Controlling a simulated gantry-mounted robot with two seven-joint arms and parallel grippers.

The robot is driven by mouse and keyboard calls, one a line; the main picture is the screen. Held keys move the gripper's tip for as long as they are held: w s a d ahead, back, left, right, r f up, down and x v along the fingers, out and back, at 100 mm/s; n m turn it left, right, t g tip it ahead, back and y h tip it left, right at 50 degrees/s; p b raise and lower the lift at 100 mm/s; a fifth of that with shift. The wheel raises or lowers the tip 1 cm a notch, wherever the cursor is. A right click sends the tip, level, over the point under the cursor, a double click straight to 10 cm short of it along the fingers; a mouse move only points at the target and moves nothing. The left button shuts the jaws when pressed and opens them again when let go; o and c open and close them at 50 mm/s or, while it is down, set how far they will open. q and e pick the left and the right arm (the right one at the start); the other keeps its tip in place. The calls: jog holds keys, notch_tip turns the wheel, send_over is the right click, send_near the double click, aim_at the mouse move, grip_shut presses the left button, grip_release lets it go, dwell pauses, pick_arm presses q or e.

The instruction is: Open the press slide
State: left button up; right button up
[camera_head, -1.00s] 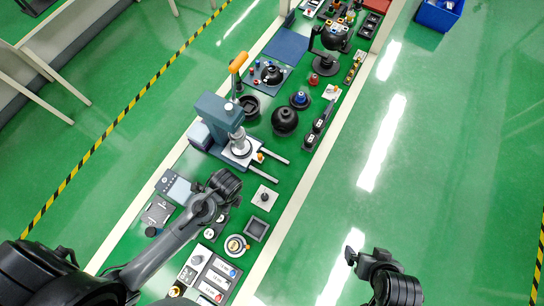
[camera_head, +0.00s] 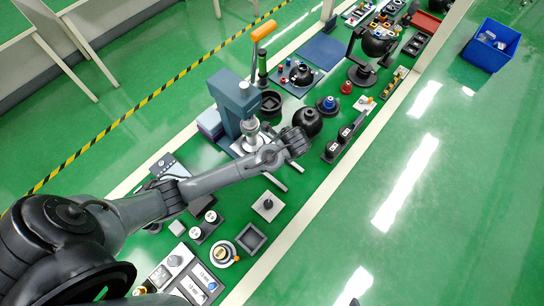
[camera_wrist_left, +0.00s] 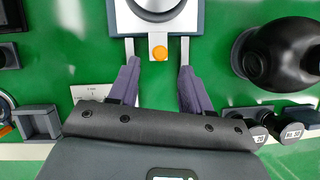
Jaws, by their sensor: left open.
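The press (camera_head: 232,105), blue-grey with an orange lever handle (camera_head: 263,31), stands on the green bench. Its slide shows in the left wrist view as a white plate with a dark frame (camera_wrist_left: 116,18). Two pale rails (camera_wrist_left: 185,50) stick out from it, with an orange knob (camera_wrist_left: 158,52) between them. My left gripper (camera_wrist_left: 158,68) is open, its two purple fingers on either side of the knob's line, near the rail ends. I cannot tell whether they touch the rails. In the head view my left arm hides most of the slide and the fingers. My right gripper is out of view.
A black round flask (camera_head: 307,122) stands close right of the press, and it also shows in the wrist view (camera_wrist_left: 285,55). A dark holder with labelled cylinders (camera_head: 345,138) lies near the bench edge. A square tray (camera_head: 251,238) and a small plate with a knob (camera_head: 268,206) lie nearer.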

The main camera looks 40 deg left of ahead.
pick_arm(q)
jog(key=b+x, duration=0.1)
jog(key=x, duration=0.6)
jog(key=shift+f, duration=0.2)
jog(key=shift+c, duration=0.2)
grip_shut()
